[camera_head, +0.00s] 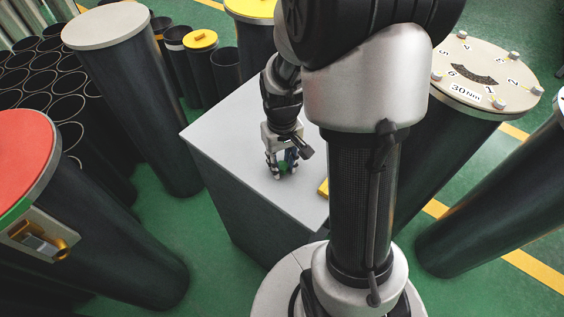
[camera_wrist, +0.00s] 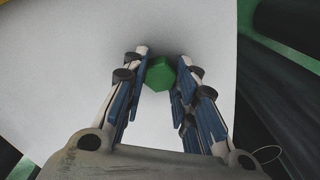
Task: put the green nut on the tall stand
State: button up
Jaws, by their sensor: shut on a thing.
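The green nut (camera_wrist: 160,74) is a small hexagonal piece between the fingertips of my gripper (camera_wrist: 162,76) in the wrist view. In the head view the nut (camera_head: 284,168) shows as a small green patch at the fingertips of my gripper (camera_head: 281,170). My gripper points down and is shut on the nut, low over or at the top of the grey block (camera_head: 235,140). I cannot tell whether the nut touches that top. Which of the cylinders is the tall stand is not clear from the pictures.
A grey-topped cylinder (camera_head: 107,25) stands at the upper left and a red-topped one (camera_head: 22,150) at the left. A cylinder with a numbered, bolted top (camera_head: 480,70) stands at the right. A yellow piece (camera_head: 323,188) lies near my arm. The block's left top is clear.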

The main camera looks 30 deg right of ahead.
aim_at(282, 165)
jog(key=shift+f, duration=0.15)
jog(key=o, duration=1.1)
notch_tip(282, 165, up, 11)
jog(key=p, duration=0.3)
jog(key=shift+s+a+r+n+t+p, duration=0.2)
jog(key=shift+s+a+r+t, duration=0.55)
jog(key=shift+s+a+r, duration=1.25)
jog(key=shift+s+a+r+n+t, duration=0.35)
jog(key=shift+s+a+r+t, duration=0.45)
jog(key=shift+s+a+r, duration=1.2)
jog(key=shift+s+a+r+n+t+p, duration=0.2)
jog(key=shift+s+a+r+t, duration=0.55)
jog(key=shift+s+a+r, duration=1.25)
jog(key=shift+s+d+r, duration=0.35)
jog(key=shift+s+d, duration=0.25)
jog(key=shift+s, duration=0.2)
